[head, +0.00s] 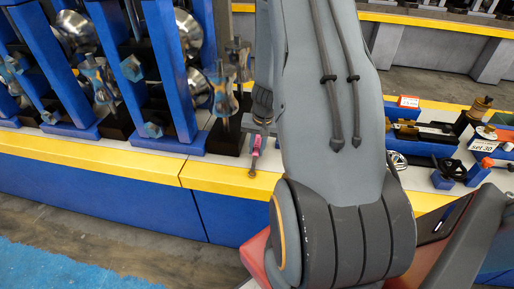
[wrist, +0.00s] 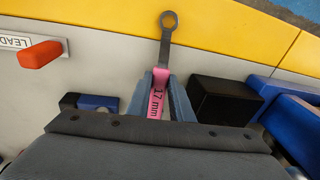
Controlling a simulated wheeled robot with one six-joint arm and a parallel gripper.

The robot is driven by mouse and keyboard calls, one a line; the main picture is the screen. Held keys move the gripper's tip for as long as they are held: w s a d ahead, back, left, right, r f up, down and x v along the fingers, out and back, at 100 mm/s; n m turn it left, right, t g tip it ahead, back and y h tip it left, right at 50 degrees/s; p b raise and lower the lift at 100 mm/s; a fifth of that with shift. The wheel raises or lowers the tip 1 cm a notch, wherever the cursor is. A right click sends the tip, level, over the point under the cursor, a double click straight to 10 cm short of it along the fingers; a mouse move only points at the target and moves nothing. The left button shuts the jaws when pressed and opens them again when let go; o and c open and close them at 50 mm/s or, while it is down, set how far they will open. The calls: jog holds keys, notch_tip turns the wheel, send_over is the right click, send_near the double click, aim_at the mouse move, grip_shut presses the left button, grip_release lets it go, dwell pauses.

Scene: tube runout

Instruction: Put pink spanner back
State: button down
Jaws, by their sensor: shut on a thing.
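The pink spanner (wrist: 157,95) is marked "17 mm" and has a grey ring end (wrist: 168,22) that points away from my gripper in the wrist view. My gripper (wrist: 160,88) is shut on its pink handle. The part of the handle nearer the wrist is hidden behind the gripper body. In the head view the pink spanner (head: 255,150) hangs below my gripper (head: 262,122), ring end down, near the yellow front edge of the bench. I cannot tell whether it touches the bench top.
Blue racks (head: 165,75) with metal parts stand left of the gripper. A black block (wrist: 226,100) is close on the right in the wrist view. A tray of tools (head: 425,132) lies right of my arm.

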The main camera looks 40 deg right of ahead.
jog(key=c, duration=1.6)
grip_release()
jog(key=shift+f, duration=0.15)
jog(key=shift+s+r+b, duration=0.1)
jog(key=shift+s+r, duration=0.15)
jog(key=shift+r, duration=1)
jog(key=shift+s+r+b, duration=0.15)
jog(key=shift+s+r, duration=0.15)
jog(key=shift+r, duration=1)
jog(key=shift+s+r+b, duration=0.1)
jog(key=shift+s+r, duration=0.15)
jog(key=shift+r, duration=1)
